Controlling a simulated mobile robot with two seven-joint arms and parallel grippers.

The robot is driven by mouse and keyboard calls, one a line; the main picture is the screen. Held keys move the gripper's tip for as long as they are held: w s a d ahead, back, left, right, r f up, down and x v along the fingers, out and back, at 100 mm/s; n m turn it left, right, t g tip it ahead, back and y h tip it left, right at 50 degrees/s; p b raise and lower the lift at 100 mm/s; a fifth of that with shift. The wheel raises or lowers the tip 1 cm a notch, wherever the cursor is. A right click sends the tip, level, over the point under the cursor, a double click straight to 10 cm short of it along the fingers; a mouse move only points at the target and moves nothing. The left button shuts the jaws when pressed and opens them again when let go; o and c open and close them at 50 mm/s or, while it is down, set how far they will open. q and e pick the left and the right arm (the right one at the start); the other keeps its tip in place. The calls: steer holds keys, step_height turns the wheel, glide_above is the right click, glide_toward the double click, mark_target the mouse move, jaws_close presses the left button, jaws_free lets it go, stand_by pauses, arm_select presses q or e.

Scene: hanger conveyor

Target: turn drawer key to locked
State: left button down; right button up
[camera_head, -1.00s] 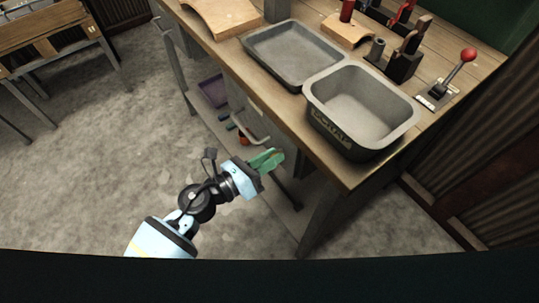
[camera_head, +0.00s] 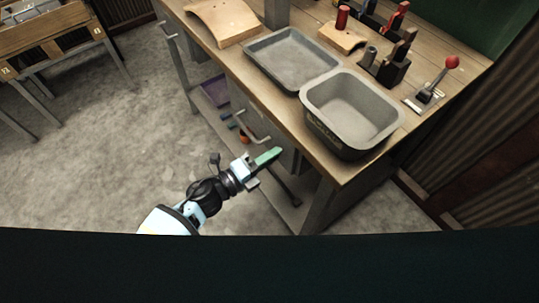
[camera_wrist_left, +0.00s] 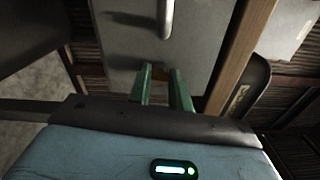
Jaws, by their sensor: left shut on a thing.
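My left gripper (camera_head: 270,156) has green fingers and reaches the front of the grey drawer under the workbench. In the left wrist view the two fingers (camera_wrist_left: 163,80) point at the drawer front (camera_wrist_left: 198,50), below its handle (camera_wrist_left: 168,18). A small brownish piece, which looks like the drawer key (camera_wrist_left: 161,73), shows between the fingertips, and the gripper is shut on it. The fingers hide most of the key, so its turn angle cannot be read. The drawer handle (camera_head: 252,125) shows above and left of the fingers in the head view. My right gripper is not in view.
The wooden workbench (camera_head: 318,178) overhangs the drawer. On it stand a deep grey bin (camera_head: 353,105), a shallow tray (camera_head: 290,60) and a red-knobbed lever (camera_head: 440,80). A purple bin (camera_head: 215,91) sits on the lower shelf. The concrete floor (camera_head: 120,150) at left is clear.

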arm_select(q)
steer(key=shift+n, duration=0.9)
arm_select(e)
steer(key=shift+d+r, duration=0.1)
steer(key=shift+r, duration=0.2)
arm_select(q)
steer(key=shift+p, duration=0.3)
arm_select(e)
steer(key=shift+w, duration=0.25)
arm_select(q)
steer(key=c, duration=1.3)
jaws_free()
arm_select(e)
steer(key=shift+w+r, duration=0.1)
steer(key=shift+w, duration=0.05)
arm_select(q)
steer(key=v, duration=0.7)
steer(key=shift+s+a, duration=0.25)
steer(key=shift+a, duration=0.05)
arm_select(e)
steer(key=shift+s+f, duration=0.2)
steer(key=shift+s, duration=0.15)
